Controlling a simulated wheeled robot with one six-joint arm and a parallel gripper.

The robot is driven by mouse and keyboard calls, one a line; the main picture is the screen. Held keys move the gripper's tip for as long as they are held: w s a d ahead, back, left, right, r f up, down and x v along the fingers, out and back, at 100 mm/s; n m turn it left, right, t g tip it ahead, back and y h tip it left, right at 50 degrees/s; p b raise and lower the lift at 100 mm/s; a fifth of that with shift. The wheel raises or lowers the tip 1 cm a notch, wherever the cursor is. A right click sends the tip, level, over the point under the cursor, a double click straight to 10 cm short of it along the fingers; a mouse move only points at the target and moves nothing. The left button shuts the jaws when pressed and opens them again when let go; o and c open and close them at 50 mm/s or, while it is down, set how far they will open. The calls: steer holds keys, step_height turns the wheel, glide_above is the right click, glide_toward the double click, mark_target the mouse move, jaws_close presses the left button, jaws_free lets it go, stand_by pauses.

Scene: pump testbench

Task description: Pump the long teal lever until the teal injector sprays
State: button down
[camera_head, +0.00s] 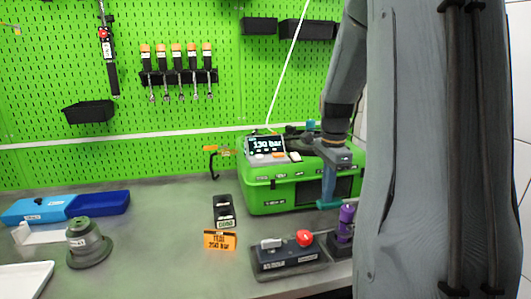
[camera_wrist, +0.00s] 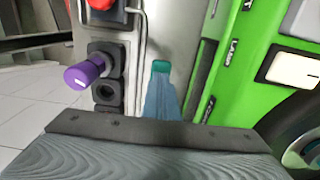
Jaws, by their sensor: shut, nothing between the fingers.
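My gripper (camera_head: 329,203) points down in front of the green pump case (camera_head: 275,196), near its right front. Its blue-grey fingers are together, with nothing between them. In the wrist view the shut fingers (camera_wrist: 160,67) end in a teal tip above the grey bench, between the case and a purple injector (camera_wrist: 85,72). A small teal piece (camera_head: 311,125) shows above the case beside my arm; I cannot tell whether it belongs to the lever. I cannot make out the long teal lever or the teal injector. The display (camera_head: 265,145) reads about 130 bar.
A dark control box (camera_head: 288,262) with a red button (camera_head: 304,238) stands at the front. The purple injector (camera_head: 346,214) stands right of it. An orange sign (camera_head: 220,240) and a small black device (camera_head: 223,211) are left of the case.

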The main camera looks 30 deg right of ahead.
steer(key=shift+s+d+r+p, duration=0.1)
steer(key=shift+d+r+p, duration=0.05)
steer(key=shift+r+p, duration=1.2)
steer(key=shift+d+r+p, duration=0.15)
steer(key=shift+r+p, duration=0.9)
steer(key=shift+r, duration=0.6)
steer(key=shift+f, duration=0.2)
steer(key=shift+a+f+b, duration=0.2)
steer(key=shift+f+b, duration=0.5)
steer(key=shift+f, duration=0.8)
steer(key=shift+a+f+b, duration=0.15)
steer(key=shift+f+b, duration=0.5)
steer(key=shift+f, duration=0.8)
steer(key=shift+r, duration=0.2)
